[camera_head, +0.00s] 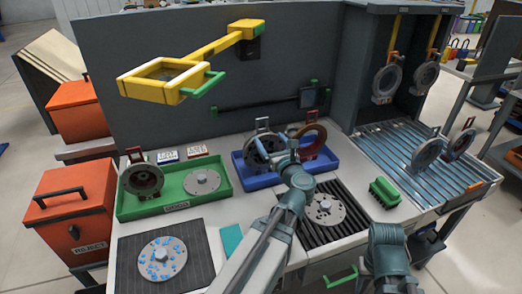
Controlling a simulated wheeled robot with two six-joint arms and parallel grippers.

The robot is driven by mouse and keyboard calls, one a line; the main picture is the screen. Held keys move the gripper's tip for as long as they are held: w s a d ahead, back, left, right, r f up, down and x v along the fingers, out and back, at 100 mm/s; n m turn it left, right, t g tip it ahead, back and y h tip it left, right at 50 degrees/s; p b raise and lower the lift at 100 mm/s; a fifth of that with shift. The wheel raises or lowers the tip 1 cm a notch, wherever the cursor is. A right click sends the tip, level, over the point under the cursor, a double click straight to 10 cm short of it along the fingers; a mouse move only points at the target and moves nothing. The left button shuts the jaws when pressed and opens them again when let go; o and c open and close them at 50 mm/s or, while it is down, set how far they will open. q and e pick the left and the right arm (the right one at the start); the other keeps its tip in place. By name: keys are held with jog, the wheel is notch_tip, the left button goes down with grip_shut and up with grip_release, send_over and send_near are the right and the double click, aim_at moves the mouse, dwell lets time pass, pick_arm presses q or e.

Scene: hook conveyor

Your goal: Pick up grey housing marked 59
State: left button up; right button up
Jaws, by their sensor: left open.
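My left gripper (277,153) is open at the blue tray (243,181), over a grey ring-shaped housing (262,143) with an upright tag. It overlaps this housing in the view; I cannot tell whether they touch. A dark red housing (311,135) stands to the right in the same tray. A dark grey-green housing (142,180) stands in the green tray (177,208). Other grey housings hang at the rack (387,82) and stand on the roller bed (427,153). No number 59 is readable. My right arm shows at the lower right, but its gripper does not.
A flat disc (202,181) lies in the green tray. Discs lie on the dark mat (162,253) and the ribbed black mat (326,210). A green brush-like block (384,192) sits right. A yellow frame (170,80) juts from the back panel. Red bins (72,210) stand left.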

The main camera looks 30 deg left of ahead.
pick_arm(q)
jog(key=x, duration=0.8)
jog(key=shift+w, duration=0.15)
jog(key=x, duration=0.5)
jog(key=shift+w+d, duration=0.15)
jog(key=shift+w, duration=0.05)
jog(key=shift+c, duration=0.2)
grip_shut()
